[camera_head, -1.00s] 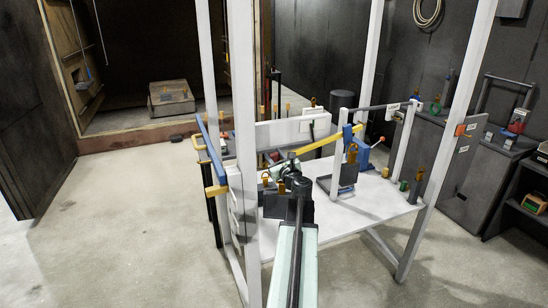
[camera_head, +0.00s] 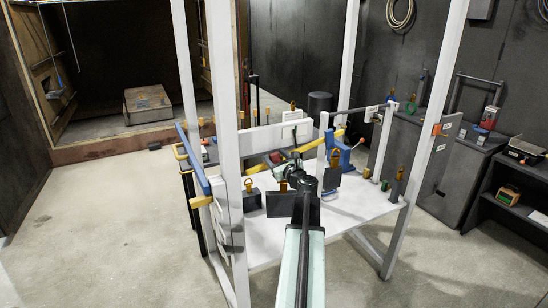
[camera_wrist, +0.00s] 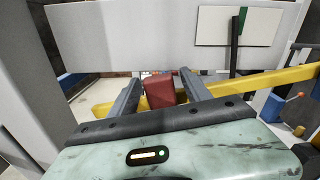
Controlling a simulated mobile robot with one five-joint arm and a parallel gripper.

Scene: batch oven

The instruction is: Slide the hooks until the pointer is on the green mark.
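My gripper (camera_wrist: 160,82) has its two dark fingers on either side of a red block (camera_wrist: 160,89). Narrow gaps show beside the block, so the fingers look open around it. The block sits at the yellow beam (camera_wrist: 245,88), which rises to the right. In the wrist view a white plate (camera_wrist: 268,30) carries a green mark (camera_wrist: 241,19). A dark thin pointer (camera_wrist: 234,50) stands at the mark, partly over it; exact alignment is unclear. In the head view my gripper (camera_head: 285,164) is over the white table. A dark weight with a yellow hook (camera_head: 335,172) is right of it.
Dark weights with yellow hooks stand on the table, at left (camera_head: 251,198) and right (camera_head: 397,188). A blue stand (camera_head: 343,154) is behind. White posts (camera_head: 225,130) frame the table at left and right. The floor at left is clear.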

